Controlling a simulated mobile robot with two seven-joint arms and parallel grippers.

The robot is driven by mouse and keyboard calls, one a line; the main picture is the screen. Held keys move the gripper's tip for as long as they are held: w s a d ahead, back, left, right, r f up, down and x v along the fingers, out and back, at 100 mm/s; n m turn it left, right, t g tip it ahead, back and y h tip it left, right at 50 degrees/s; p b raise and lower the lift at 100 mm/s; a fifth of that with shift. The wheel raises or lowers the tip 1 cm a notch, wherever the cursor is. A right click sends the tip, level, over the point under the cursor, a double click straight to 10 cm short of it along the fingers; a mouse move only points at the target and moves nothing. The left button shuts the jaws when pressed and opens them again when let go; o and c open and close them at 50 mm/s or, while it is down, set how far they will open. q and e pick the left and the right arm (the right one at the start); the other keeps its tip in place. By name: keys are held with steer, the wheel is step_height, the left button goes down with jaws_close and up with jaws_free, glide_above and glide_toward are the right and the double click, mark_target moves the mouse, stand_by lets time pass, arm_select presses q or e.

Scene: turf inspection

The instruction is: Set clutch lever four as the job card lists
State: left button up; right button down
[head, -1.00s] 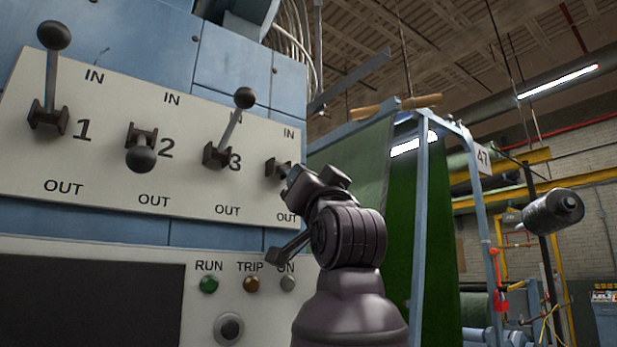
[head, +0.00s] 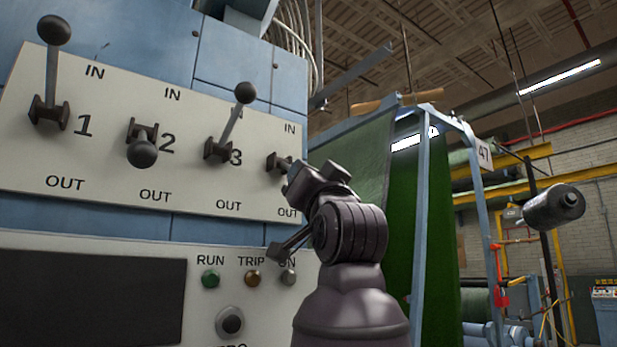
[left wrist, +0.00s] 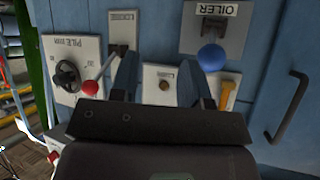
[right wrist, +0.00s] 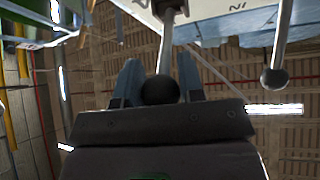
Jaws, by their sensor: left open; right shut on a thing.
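The lever panel (head: 100,165) carries clutch levers 1 to 4, with IN above and OUT below. Lever 1 (head: 53,65) and lever 3 (head: 236,115) point up towards IN. Lever 2 (head: 142,153) has its knob low, towards OUT. Lever 4's bracket (head: 278,162) shows at the panel's right; my right arm hides its knob in the head view. In the right wrist view my right gripper (right wrist: 159,85) is shut on a dark lever knob (right wrist: 160,92), at lever 4. My left gripper (left wrist: 165,78) is open and empty, facing a blue cabinet. No job card is readable.
The left wrist view shows a red-knobbed lever (left wrist: 92,86), a blue-knobbed oiler (left wrist: 211,57) and a long handle (left wrist: 288,108). A green turf frame stands right.

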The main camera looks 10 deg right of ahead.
arm_select(q)
steer(key=shift+w, duration=0.1)
arm_select(e)
steer(key=shift+w+f, duration=0.1)
steer(key=c, duration=0.8)
jaws_free()
steer(key=shift+w+d, duration=0.1)
steer(key=shift+w, duration=0.05)
arm_select(q)
steer(key=shift+w+r, duration=0.15)
steer(key=shift+w, duration=0.1)
arm_select(e)
steer(key=shift+o, duration=0.2)
steer(key=shift+s, duration=0.2)
arm_select(q)
steer(key=shift+s+f+b, duration=0.2)
steer(key=shift+f+b, duration=0.2)
steer(key=shift+f, duration=0.2)
steer(key=shift+s+f+b, duration=0.2)
steer(key=shift+f+b, duration=0.2)
steer(key=shift+f, duration=0.15)
arm_select(e)
steer(key=v, duration=1)
steer(key=shift+s+f, duration=0.2)
steer(key=shift+s, duration=0.05)
arm_select(q)
steer(key=shift+w+r, duration=0.1)
steer(key=shift+w, duration=0.1)
